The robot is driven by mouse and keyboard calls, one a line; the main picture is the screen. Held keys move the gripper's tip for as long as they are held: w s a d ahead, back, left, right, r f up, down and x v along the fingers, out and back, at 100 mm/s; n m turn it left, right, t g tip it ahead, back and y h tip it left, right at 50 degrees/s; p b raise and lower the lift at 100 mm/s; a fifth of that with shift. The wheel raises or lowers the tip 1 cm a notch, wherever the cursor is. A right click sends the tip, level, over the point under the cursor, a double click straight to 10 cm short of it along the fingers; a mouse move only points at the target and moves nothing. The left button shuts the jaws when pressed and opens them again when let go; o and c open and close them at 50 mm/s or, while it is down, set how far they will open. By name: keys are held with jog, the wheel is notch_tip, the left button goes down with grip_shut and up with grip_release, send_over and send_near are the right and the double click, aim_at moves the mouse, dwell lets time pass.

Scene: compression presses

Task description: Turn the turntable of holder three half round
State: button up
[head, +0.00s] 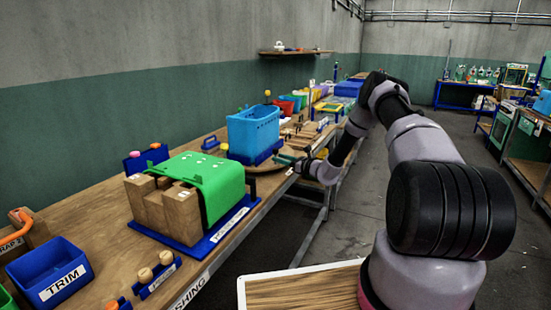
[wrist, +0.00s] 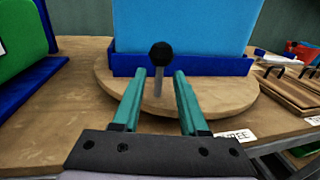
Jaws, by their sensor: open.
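The round wooden turntable (wrist: 215,112) lies on the bench in the wrist view, with a dark blue holder base (wrist: 230,66) and a light blue bin (wrist: 185,25) on it. An upright grey peg with a black ball knob (wrist: 161,53) stands at the near side of the turntable. My gripper (wrist: 158,80) is open, its two teal fingers on either side of the peg as seen, with a gap to each. The peg's foot shows between the fingers. In the head view the bin (head: 253,130) stands on the turntable (head: 262,167), with my gripper (head: 286,158) at its right side.
A label ending in "REE" (wrist: 237,136) is on the bench edge. A green cover over wooden blocks (head: 210,178) on a blue base stands on the near side. Wooden boards (wrist: 290,95) lie at the right in the wrist view. The aisle floor is clear.

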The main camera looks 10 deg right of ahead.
jog(key=shift+x, duration=1.5)
grip_shut()
dwell(0.4)
